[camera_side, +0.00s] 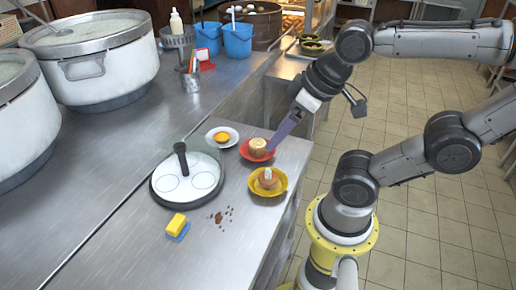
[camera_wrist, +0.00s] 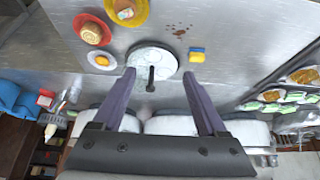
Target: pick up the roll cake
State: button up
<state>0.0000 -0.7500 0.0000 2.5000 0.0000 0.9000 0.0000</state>
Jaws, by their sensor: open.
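What looks like the roll cake, a short tan round piece with a pale top (camera_side: 258,147), sits on a red plate (camera_side: 245,155) on the steel counter. In the wrist view the cake (camera_wrist: 91,33) lies on its plate at the upper left. My gripper (camera_side: 272,146) is open, its purple fingers slanting down beside the cake at its right in the side view. In the wrist view the fingers (camera_wrist: 158,74) are apart with nothing held; the cake is outside the gap, to the left. I cannot tell the exact height above the counter.
A yellow dish (camera_side: 281,188) with a brown item is close in front. A white plate (camera_side: 230,132) with an orange item is just behind. A round lid with a black upright handle (camera_side: 181,158) and a yellow-and-blue sponge (camera_side: 176,225) are left. Large pots (camera_side: 100,70) stand farther left.

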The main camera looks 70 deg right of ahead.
jog(key=o, duration=0.3)
